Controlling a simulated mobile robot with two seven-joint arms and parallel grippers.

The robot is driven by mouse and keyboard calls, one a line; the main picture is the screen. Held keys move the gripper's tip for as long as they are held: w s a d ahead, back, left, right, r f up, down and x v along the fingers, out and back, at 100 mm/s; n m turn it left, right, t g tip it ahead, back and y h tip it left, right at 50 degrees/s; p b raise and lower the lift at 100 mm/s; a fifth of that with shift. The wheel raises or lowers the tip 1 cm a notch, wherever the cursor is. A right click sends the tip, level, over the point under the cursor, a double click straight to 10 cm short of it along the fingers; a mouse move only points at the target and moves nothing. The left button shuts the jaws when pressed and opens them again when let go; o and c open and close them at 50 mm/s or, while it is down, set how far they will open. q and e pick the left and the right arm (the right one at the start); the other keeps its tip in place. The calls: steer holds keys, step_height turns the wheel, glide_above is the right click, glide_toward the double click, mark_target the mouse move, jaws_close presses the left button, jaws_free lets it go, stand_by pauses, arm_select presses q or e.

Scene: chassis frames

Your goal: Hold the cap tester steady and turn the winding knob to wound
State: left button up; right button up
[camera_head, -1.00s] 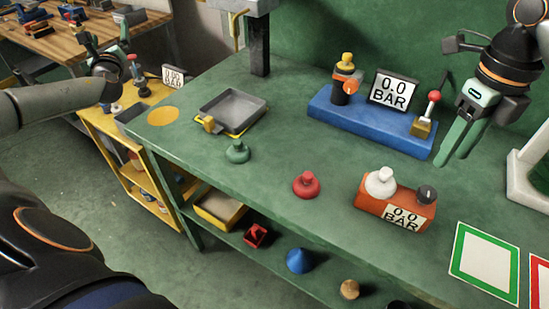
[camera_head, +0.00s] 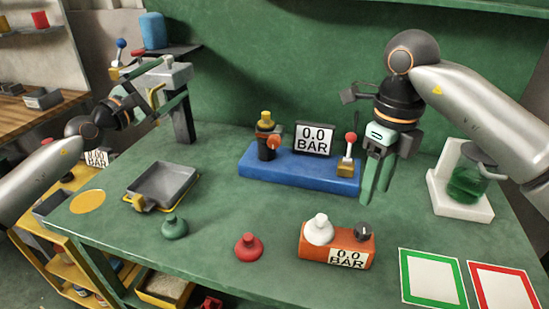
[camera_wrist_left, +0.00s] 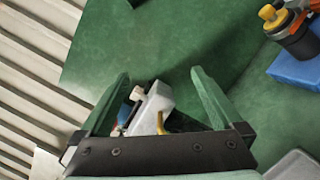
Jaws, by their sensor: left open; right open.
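A small orange box (camera_head: 312,248) with a "0.0 BAR" display, likely the cap tester, stands near the table's front edge. A white cap-shaped piece (camera_head: 319,229) sits on its left and a black round knob (camera_head: 363,231) on its right. I cannot read any mark on the knob. My right gripper (camera_head: 376,195) is open and empty, fingers pointing down, above and behind the box. My left gripper (camera_head: 172,80) is open, far from the box at the back left, near a grey head on a dark post. The left wrist view shows that grey head (camera_wrist_left: 158,105) between its fingers.
A blue base (camera_head: 300,178) with a valve, display and red-tipped lever stands behind the box. Left are a grey tray (camera_head: 150,200), a green cap (camera_head: 174,228) and a red cap (camera_head: 248,248). Green (camera_head: 405,285) and red-framed (camera_head: 490,295) squares lie right, with a white stand (camera_head: 450,200) behind.

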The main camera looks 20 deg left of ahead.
arm_select(q)
steer(key=d+f+g+h, duration=0.3)
steer(key=d+f, duration=0.4)
steer(key=m+g+h, duration=0.4)
steer(key=g+h, duration=0.2)
steer(key=g, duration=0.9)
glide_toward(330, 246)
steer(key=w+a+f, duration=0.2)
steer(key=w, duration=0.1)
steer(key=shift+a+f, duration=0.15)
steer(key=shift+f, duration=0.25)
steer(key=shift+s+d+f, duration=0.1)
steer(key=shift+s+d, duration=0.05)
steer(key=shift+d, duration=0.1)
steer(key=x, duration=1.2)
steer(key=shift+c, duration=0.2)
